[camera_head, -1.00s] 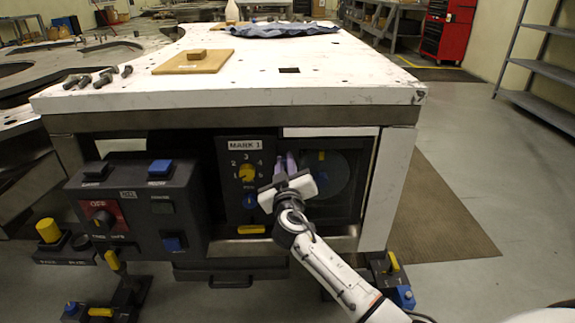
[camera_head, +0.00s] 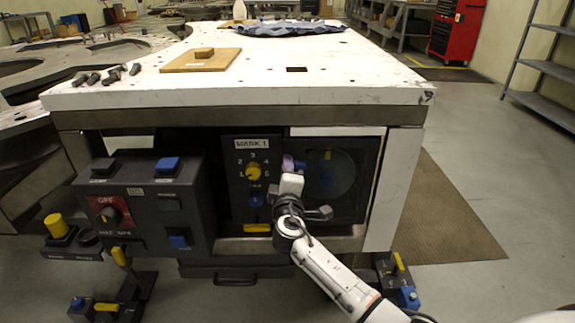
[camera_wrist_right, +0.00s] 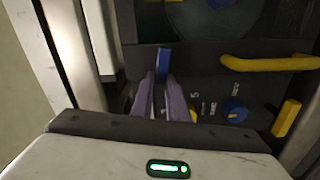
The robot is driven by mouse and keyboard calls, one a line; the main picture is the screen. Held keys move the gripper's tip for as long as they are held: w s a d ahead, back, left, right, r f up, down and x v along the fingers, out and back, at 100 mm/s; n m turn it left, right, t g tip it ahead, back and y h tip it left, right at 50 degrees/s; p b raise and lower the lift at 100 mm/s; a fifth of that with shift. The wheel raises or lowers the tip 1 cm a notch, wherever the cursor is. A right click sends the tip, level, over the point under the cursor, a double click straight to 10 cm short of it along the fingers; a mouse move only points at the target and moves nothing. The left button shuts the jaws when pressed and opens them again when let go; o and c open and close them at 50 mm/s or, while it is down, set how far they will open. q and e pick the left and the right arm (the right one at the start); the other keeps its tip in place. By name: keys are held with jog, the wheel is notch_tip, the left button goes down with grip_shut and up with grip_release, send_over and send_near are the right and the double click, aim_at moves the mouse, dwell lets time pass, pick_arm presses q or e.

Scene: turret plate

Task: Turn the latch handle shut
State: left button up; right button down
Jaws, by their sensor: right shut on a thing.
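My right gripper (camera_head: 293,163) is at the dark front panel under the white table top, at the left edge of the round disc window (camera_head: 338,178). In the right wrist view its two purple-grey fingers (camera_wrist_right: 161,98) are shut on a narrow blue handle (camera_wrist_right: 163,62), which looks like the latch handle. The handle's tip sticks out beyond the fingers, just below the round disc (camera_wrist_right: 215,18). In the head view the gripper hides most of the handle. My left gripper is not in view.
Left of my gripper are a yellow dial (camera_head: 253,172) under the MARK 1 label and a blue knob (camera_head: 256,199). A dark control box (camera_head: 140,205) stands further left. The wrist view shows a yellow bar (camera_wrist_right: 270,63). A white table leg (camera_head: 395,190) stands on the right.

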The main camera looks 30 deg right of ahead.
jog(key=shift+f+n, duration=0.2)
jog(key=shift+n, duration=0.9)
jog(key=c, duration=1.7)
grip_release()
jog(key=shift+a+f, duration=0.1)
jog(key=p+v, duration=0.1)
jog(key=v, duration=0.9)
jog(key=shift+s, duration=0.15)
jog(key=shift+p, duration=0.3)
